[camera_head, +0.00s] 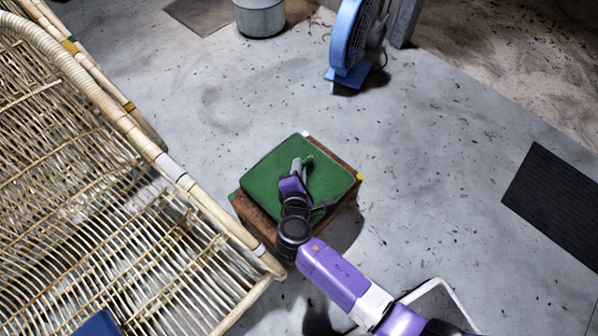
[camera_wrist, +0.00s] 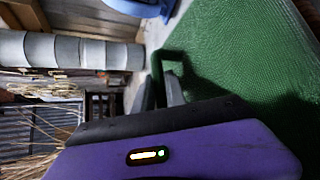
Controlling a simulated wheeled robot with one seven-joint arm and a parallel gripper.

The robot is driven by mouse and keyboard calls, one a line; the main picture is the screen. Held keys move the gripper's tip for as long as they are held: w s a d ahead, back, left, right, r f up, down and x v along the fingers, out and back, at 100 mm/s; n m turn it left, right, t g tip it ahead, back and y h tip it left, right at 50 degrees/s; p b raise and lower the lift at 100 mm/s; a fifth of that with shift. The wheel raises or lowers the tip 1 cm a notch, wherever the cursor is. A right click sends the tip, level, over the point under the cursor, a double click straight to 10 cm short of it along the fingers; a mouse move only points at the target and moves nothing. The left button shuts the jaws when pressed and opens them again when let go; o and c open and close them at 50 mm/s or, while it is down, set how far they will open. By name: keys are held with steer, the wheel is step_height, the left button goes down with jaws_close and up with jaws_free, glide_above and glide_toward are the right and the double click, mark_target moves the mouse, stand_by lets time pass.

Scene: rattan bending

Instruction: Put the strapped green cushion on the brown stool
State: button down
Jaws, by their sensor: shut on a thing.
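The green cushion (camera_head: 268,178) lies over the top of the brown stool (camera_head: 334,204) in the head view, roughly centred with the stool's rim showing around it. My gripper (camera_head: 304,166) is above the cushion's middle and shut on the cushion's strap. The strap itself is mostly hidden by my gripper in the head view. In the wrist view the cushion's green surface (camera_wrist: 240,50) fills the right side, close to my gripper (camera_wrist: 170,75). Whether the cushion rests fully on the stool is hard to tell.
A large rattan frame (camera_head: 90,180) stands at the left, close to the stool. A blue fan (camera_head: 350,40) and a grey bucket (camera_head: 260,18) are at the back. A dark mat (camera_head: 558,200) lies at the right. The floor (camera_head: 440,150) right of the stool is clear.

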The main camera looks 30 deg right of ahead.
steer(key=shift+f, duration=0.4)
steer(key=c, duration=1.4)
jaws_free()
steer(key=shift+o, duration=0.2)
steer(key=shift+r, duration=0.1)
steer(key=shift+s+a+r, duration=0.1)
steer(key=shift+s, duration=0.05)
steer(key=p+v, duration=0.4)
steer(key=v, duration=0.6)
steer(key=shift+s+r, duration=0.15)
steer(key=shift+s+a+r+p, duration=0.15)
steer(key=shift+s+a+p, duration=0.2)
steer(key=shift+s, duration=0.2)
